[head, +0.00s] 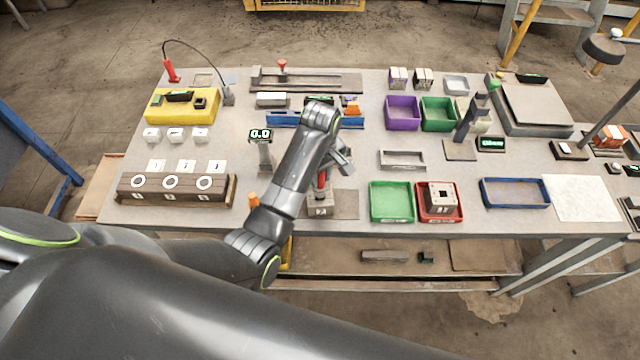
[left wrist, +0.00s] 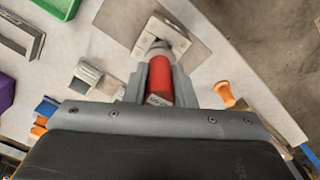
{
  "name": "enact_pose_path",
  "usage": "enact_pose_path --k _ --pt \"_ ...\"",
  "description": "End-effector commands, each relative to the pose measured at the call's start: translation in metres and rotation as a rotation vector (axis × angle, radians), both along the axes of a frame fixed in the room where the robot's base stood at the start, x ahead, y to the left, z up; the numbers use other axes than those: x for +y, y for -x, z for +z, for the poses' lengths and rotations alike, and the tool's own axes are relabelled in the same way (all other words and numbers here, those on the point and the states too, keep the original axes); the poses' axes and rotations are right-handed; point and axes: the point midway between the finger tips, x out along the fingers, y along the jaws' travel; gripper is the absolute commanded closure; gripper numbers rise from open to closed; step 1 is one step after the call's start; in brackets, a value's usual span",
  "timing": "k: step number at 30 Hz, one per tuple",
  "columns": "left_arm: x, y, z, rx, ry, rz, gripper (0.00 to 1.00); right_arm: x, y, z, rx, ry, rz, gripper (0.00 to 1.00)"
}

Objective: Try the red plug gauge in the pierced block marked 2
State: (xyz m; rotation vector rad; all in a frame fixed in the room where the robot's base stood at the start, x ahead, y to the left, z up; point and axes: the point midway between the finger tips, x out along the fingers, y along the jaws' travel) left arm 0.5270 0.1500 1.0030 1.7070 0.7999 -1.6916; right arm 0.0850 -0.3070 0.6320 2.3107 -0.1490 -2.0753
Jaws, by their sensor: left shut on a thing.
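My left gripper (head: 325,172) is shut on the red plug gauge (head: 321,181), with a finger on each side of its red handle. In the left wrist view the gauge (left wrist: 159,82) points away from the gripper, and its grey end meets the block marked 2 (left wrist: 146,38). In the head view this pierced block (head: 319,208) stands on the table straight below the gauge. The block hides the gauge's tip, and I cannot tell how deep it sits in the hole. My right gripper is not in view.
Another pierced block (head: 441,198) sits in a red tray (head: 427,217), beside a green tray (head: 391,216). An orange-handled thing (head: 253,200) stands left of my gripper. A small digital display (head: 260,134) stands behind. A rack with several rings (head: 177,196) lies at the left.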

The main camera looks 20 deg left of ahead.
Motion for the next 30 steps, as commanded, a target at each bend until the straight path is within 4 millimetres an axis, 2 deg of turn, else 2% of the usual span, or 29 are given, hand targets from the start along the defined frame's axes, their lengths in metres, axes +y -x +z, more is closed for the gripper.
enact_pose_path --k 7,30 --pt "0.000 0.000 0.003 0.001 0.001 0.000 1.00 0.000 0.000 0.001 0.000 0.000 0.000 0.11" --pt "0.000 0.000 0.049 -0.001 0.000 0.000 1.00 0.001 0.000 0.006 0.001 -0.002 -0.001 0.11"
